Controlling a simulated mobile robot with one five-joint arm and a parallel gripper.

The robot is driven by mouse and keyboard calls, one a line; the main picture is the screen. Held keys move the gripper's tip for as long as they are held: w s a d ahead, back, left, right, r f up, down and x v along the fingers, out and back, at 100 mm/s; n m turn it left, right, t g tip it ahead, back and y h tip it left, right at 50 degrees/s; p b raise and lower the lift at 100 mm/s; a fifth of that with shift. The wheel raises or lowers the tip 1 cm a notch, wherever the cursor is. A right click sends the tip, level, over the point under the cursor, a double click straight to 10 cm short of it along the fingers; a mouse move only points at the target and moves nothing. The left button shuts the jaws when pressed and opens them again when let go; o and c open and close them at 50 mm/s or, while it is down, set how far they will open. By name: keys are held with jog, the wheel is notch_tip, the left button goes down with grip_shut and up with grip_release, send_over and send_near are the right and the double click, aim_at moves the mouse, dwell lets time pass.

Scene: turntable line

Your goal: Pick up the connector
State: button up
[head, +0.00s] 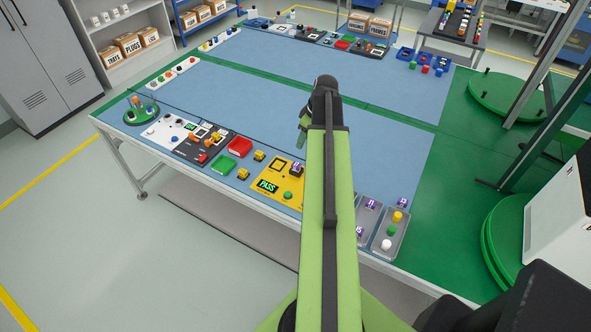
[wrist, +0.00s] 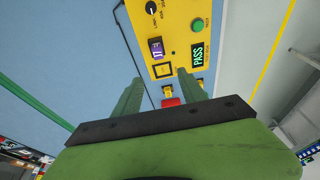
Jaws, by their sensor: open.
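Small yellow-and-black blocks that look like connectors lie on the blue mat, one (head: 243,173) beside the yellow tester (head: 265,203) and another (head: 259,155) behind it. I cannot tell which one the task means.
The tester carries a purple tagged block (wrist: 157,47), a green button (wrist: 198,25) and a lit PASS display (wrist: 197,55). A red tray (head: 239,146) and green block (head: 223,164) sit left of it. Grey trays (head: 376,245) stand at the front right. The mat's middle is clear.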

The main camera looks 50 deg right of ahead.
jog(key=b, duration=0.9)
send_over(296, 165)
jog(key=f, duration=0.7)
jog(key=s+f, duration=0.1)
jog(key=f, duration=0.2)
jog(key=shift+d+f, duration=0.1)
jog(key=shift+f, duration=0.2)
jog(key=shift+r, duration=0.1)
jog(key=f+b, duration=0.4)
jog(key=b, duration=0.1)
jog(key=shift+w+d+f, duration=0.15)
jog(key=shift+d+f, duration=0.05)
jog(key=shift+f, duration=0.2)
jog(key=shift+w+f+b, duration=0.15)
jog(key=shift+f+b, duration=0.15)
jog(key=shift+f, duration=0.05)
jog(key=shift+a+r, duration=0.1)
jog(key=shift+r, duration=0.1)
grip_shut()
